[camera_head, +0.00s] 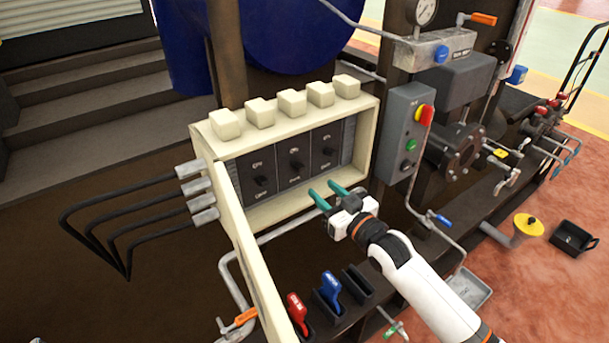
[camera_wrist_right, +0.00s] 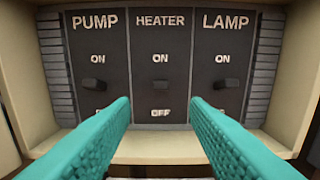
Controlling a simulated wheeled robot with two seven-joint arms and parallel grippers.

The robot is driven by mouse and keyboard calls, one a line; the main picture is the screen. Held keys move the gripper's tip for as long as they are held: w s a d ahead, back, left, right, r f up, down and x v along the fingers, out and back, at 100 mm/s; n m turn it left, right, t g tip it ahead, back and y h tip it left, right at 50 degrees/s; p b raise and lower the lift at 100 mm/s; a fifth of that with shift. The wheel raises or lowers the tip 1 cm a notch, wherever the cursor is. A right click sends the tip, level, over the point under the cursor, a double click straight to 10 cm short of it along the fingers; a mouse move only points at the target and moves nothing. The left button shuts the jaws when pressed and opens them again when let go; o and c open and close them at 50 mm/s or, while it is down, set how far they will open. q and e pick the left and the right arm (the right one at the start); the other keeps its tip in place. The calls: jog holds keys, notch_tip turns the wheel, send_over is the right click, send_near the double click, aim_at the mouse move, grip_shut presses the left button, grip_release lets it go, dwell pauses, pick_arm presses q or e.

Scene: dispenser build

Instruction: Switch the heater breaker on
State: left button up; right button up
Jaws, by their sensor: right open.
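The breaker box (camera_head: 213,146) is cream, with its door open, and holds three dark breakers side by side. The heater breaker (camera_head: 297,166) is the middle one; in the right wrist view the heater lever (camera_wrist_right: 160,85) lies between the ON and OFF labels, and I cannot tell its setting for sure. The pump breaker (camera_wrist_right: 94,85) is to its left and the lamp breaker (camera_wrist_right: 226,85) to its right. My right gripper (camera_head: 327,192) is open and empty in front of the box's lower edge, its teal fingers apart on either side of the heater column. My left gripper is out of view.
The open door (camera_head: 243,235) juts toward me on the left. A grey control box (camera_head: 402,135) with a red-yellow switch stands right of the breaker box. Red (camera_head: 297,308) and blue (camera_head: 330,286) handled tools sit in holders below. Pipes run beneath the box.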

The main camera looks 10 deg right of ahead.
aim_at(303, 170)
jog(key=b+x, duration=0.1)
jog(key=x, duration=0.6)
jog(key=shift+w+a+f, duration=0.1)
jog(key=shift+w, duration=0.25)
jog(key=shift+w+a, duration=0.2)
jog(key=shift+w, duration=0.3)
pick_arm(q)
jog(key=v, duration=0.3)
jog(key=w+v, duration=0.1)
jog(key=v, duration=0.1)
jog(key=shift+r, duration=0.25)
pick_arm(e)
grip_shut()
jog(key=shift+r+p, duration=0.35)
jog(key=shift+p, duration=0.8)
jog(key=shift+g+h+p, duration=0.3)
jog(key=shift+g+p, duration=0.3)
jog(key=shift+p, duration=0.45)
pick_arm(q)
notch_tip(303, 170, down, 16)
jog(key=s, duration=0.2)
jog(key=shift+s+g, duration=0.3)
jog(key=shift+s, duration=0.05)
